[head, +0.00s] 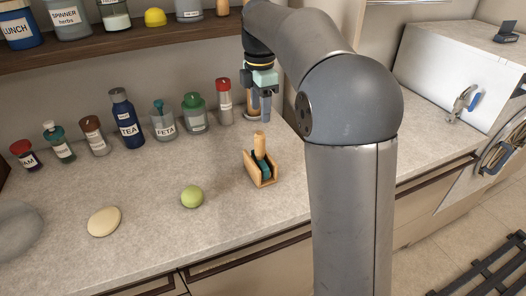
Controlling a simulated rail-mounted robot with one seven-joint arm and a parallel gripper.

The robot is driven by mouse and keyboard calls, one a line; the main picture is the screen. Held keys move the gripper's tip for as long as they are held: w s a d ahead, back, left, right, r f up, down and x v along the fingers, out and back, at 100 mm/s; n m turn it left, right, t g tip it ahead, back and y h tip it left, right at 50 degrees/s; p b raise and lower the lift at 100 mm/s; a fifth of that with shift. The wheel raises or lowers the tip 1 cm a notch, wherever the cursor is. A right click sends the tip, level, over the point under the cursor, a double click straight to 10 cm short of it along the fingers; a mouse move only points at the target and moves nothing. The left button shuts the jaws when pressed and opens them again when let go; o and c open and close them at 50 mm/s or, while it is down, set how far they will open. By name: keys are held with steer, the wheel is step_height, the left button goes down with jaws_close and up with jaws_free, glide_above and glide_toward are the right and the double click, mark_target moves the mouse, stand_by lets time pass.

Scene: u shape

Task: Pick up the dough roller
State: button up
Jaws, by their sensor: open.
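What looks like the dough roller (260,146) stands upright in a small wooden holder (262,178) on the counter. Its light wooden handle points up, and a teal part shows low between the holder's walls. My gripper (257,103) hangs from the arm above and behind it, near the back of the counter, apart from the handle. The gripper is open. A brownish upright item on a pale base shows just behind the fingers, and I cannot tell exactly where the fingertips end against it.
A green ball (192,197) and a flat dough piece (104,221) lie left of the holder. Several jars and bottles, including a blue TEA bottle (127,120), line the wall. A shelf (130,40) with jars hangs above. A metal machine (450,75) stands at the right.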

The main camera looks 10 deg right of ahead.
mark_target(260, 143)
step_height(260, 143, down, 7)
steer(key=shift+w+f+p, duration=0.2)
steer(key=shift+f, duration=1.2)
steer(key=shift+w+f+p, duration=0.15)
steer(key=shift+f+p, duration=0.05)
steer(key=shift+f, duration=1.15)
steer(key=shift+c, duration=0.2)
jaws_close()
